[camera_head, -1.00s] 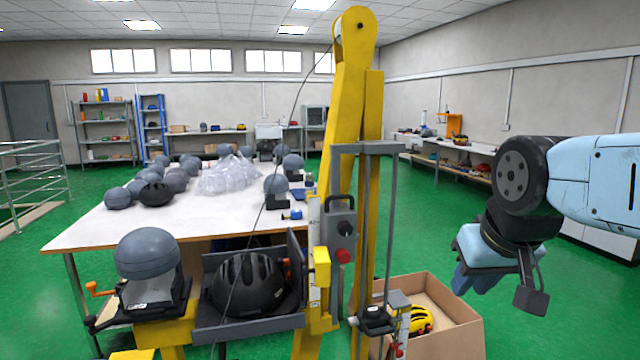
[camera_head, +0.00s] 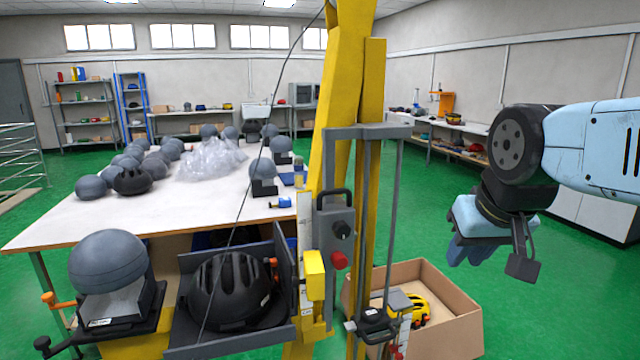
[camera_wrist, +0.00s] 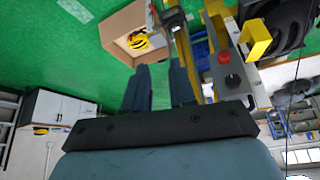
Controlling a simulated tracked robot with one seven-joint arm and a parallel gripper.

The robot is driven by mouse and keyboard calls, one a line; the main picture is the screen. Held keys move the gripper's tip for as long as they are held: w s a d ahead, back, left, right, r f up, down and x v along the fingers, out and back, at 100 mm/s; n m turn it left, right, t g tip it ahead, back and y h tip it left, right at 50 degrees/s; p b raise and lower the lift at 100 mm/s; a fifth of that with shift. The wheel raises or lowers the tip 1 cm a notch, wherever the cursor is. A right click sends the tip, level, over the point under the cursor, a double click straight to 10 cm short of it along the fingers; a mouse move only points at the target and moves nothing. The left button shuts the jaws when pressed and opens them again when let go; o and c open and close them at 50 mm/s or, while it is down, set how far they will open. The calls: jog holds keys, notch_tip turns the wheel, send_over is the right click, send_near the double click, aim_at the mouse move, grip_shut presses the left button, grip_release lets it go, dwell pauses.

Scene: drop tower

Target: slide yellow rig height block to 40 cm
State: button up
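The yellow height block (camera_head: 314,272) sits on the upright scale strip (camera_head: 304,225) at the left side of the yellow drop tower (camera_head: 343,120). It also shows in the wrist view (camera_wrist: 256,40) at upper right. The scale's numbers are too small to read. My gripper (camera_head: 463,250) hangs at the right in the head view, well apart from the tower and the block. In the wrist view its two fingers (camera_wrist: 159,85) stand apart with nothing between them.
A grey control box (camera_head: 338,235) with a red button stands right beside the block. A cardboard box (camera_head: 440,335) with a yellow helmet (camera_head: 419,310) is at the tower's foot. A black helmet (camera_head: 230,288) lies in a grey tray at left. Green floor is clear around my gripper.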

jog(key=w+a+r+m+h, duration=0.1)
jog(key=w+a+r+m, duration=0.1)
jog(key=w+a+r, duration=0.15)
notch_tip(320, 180, up, 11)
jog(key=m+g+h, duration=0.2)
jog(key=m+h, duration=0.1)
jog(key=m, duration=1)
send_over(325, 191)
jog(key=s+a, duration=0.4)
jog(key=a, duration=0.1)
jog(key=x, duration=1.3)
jog(key=shift+s+f, duration=0.2)
jog(key=shift+f, duration=0.15)
jog(key=shift+c, duration=0.2)
grip_shut()
